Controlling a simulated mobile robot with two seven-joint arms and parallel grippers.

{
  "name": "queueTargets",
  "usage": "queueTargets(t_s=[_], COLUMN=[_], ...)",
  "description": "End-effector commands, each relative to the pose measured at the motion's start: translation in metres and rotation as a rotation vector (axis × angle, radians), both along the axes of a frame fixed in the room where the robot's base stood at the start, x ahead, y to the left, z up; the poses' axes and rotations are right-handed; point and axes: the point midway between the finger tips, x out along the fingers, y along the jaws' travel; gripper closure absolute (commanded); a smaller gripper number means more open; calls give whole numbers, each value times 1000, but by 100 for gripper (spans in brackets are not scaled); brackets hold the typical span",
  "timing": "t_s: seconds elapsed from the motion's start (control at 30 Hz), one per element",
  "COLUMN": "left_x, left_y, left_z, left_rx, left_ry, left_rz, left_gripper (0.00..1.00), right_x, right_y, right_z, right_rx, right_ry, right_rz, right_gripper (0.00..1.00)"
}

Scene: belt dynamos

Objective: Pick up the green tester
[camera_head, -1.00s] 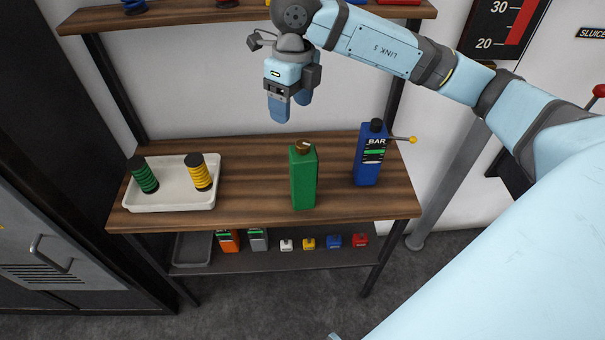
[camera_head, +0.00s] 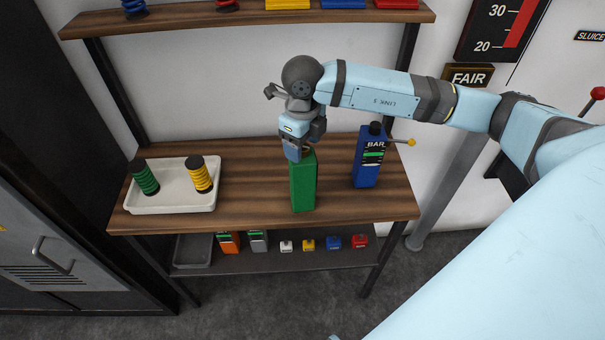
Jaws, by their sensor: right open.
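The green tester (camera_head: 303,186) is an upright green block-shaped bottle standing on the wooden shelf top, near its middle. My right gripper (camera_head: 298,154) is at the top of the tester, pointing down, with its fingers around or just in front of the tester's brown cap, which is mostly hidden. The jaws are open. I cannot tell whether a finger touches the tester. My left gripper is not in view.
A blue tester marked BAR (camera_head: 367,160) stands to the right, a yellow-tipped rod beside it. A white tray (camera_head: 172,203) with a green coil (camera_head: 145,178) and a yellow coil (camera_head: 201,175) is at the left. An upper shelf (camera_head: 245,17) is above my gripper.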

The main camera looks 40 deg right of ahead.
Motion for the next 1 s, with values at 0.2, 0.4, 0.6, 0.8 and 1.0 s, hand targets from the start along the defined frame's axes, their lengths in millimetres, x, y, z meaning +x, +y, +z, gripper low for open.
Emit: queueTargets(t_s=[0.2,0.4,0.6,0.8,1.0], left_x=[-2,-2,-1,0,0], left_y=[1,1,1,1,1], left_z=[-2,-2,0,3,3], left_rx=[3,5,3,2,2], left_ry=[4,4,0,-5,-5], left_rz=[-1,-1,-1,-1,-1], left_gripper=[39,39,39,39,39], right_x=[0,0,0,0,0], right_y=[1,1,1,1,1], right_z=[-16,-15,-15,-15,-14], right_rx=[1,1,1,1,2], right_ry=[0,-1,-1,-1,-3], right_rz=[1,1,1,1,1], right_gripper=[35,42,88,100,100])
